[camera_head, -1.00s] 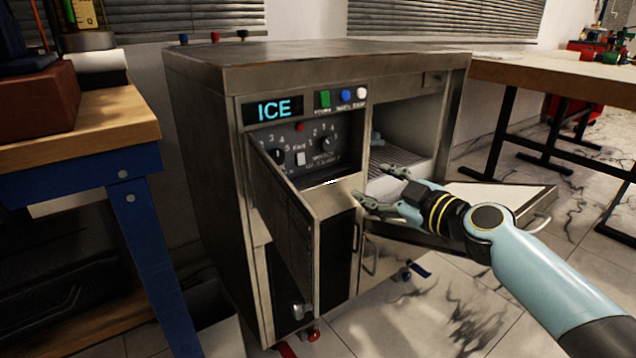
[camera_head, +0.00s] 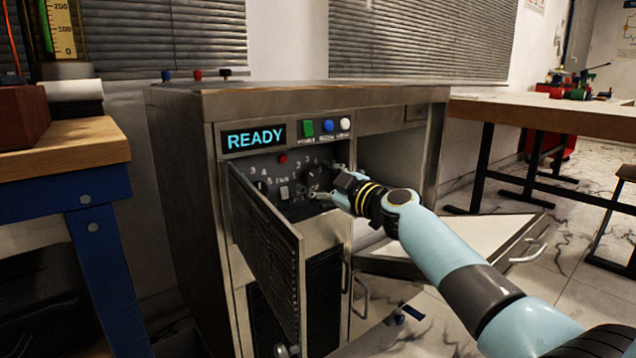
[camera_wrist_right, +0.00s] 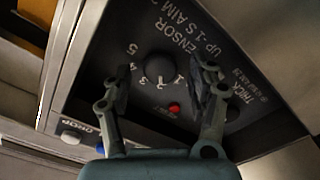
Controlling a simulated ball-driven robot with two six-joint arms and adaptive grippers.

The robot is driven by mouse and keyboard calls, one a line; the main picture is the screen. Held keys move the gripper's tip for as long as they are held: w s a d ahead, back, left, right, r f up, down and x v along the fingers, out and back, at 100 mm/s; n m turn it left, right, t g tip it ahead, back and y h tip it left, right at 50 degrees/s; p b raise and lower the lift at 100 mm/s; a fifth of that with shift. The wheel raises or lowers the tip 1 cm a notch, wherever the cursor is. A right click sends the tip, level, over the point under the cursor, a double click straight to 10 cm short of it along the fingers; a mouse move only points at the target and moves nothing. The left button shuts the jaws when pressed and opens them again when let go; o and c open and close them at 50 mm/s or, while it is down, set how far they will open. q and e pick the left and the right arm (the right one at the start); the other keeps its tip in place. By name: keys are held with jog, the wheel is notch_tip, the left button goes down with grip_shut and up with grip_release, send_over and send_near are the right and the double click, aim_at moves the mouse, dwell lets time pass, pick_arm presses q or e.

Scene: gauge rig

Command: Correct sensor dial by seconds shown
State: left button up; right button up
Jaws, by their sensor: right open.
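The sensor dial (camera_head: 316,172) is a round black knob on the dark panel of the steel cabinet; my fingers partly cover its scale in the head view. In the right wrist view the dial (camera_wrist_right: 160,68) shows upside down, with SENSOR lettering and numbers around it. My right gripper (camera_head: 329,185) is open in front of the panel. In the right wrist view its fingers (camera_wrist_right: 160,78) stand on either side of the dial, with a gap at each side. The display (camera_head: 254,137) reads READY. My left gripper is not in view.
A hinged door (camera_head: 265,250) stands open left of the panel. A red button (camera_head: 282,158) sits near the dial. Green (camera_head: 307,127), blue (camera_head: 327,125) and white (camera_head: 345,123) buttons line the top.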

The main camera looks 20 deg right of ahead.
jog(key=shift+w+a, duration=0.15)
jog(key=shift+w, duration=0.1)
jog(key=c, duration=1.2)
jog(key=shift+o, duration=0.2)
